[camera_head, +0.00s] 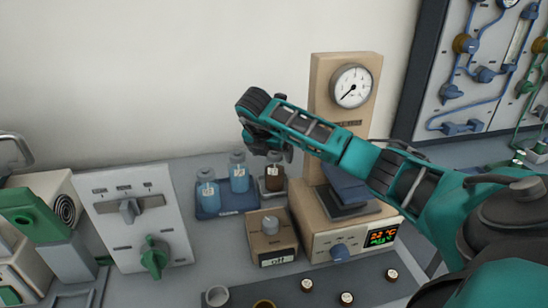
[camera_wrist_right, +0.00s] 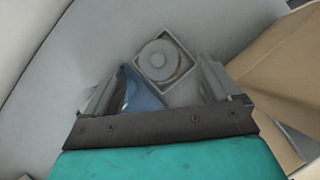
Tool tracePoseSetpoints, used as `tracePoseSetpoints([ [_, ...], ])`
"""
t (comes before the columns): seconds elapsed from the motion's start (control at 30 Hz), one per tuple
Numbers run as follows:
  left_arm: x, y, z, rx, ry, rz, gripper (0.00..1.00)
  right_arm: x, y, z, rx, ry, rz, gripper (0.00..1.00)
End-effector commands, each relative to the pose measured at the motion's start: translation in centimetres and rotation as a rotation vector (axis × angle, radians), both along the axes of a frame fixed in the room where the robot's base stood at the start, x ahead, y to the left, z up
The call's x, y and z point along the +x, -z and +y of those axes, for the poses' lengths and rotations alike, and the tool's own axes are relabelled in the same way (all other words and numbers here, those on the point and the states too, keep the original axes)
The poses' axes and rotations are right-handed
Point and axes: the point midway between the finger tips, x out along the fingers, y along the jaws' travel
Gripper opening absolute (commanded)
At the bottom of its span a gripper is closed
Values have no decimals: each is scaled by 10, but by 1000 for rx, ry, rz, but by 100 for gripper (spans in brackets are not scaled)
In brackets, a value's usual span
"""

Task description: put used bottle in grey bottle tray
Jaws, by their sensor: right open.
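My right gripper (camera_head: 274,154) is over the brown bottle (camera_head: 274,178), with its jaws apart. In the right wrist view the open fingers (camera_wrist_right: 158,95) stand either side of a round grey cap (camera_wrist_right: 160,58) inside a square pale rim. The brown bottle stands upright at the right end of a row with two blue bottles (camera_head: 239,178). A blue tray (camera_head: 226,211) holds the blue bottles. The brown bottle's base is partly hidden. My left gripper is out of view.
A beige box with a grey knob (camera_head: 270,240) stands in front of the bottles. A beige gauge device (camera_head: 345,235) is to the right, under my right arm. Several small round items (camera_head: 347,298) lie at the front. A switch panel (camera_head: 133,222) stands left.

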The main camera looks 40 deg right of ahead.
Motion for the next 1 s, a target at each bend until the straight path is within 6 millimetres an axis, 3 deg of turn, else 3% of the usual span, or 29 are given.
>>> tracePoseSetpoints([
  [0.2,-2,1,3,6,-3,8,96,-10,-41,20,-1,-2,-3,90],
  [0.4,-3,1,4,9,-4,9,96,-16,-60,30,-1,0,-2,90],
  [1.0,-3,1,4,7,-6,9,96,-17,-62,32,0,0,1,90],
])
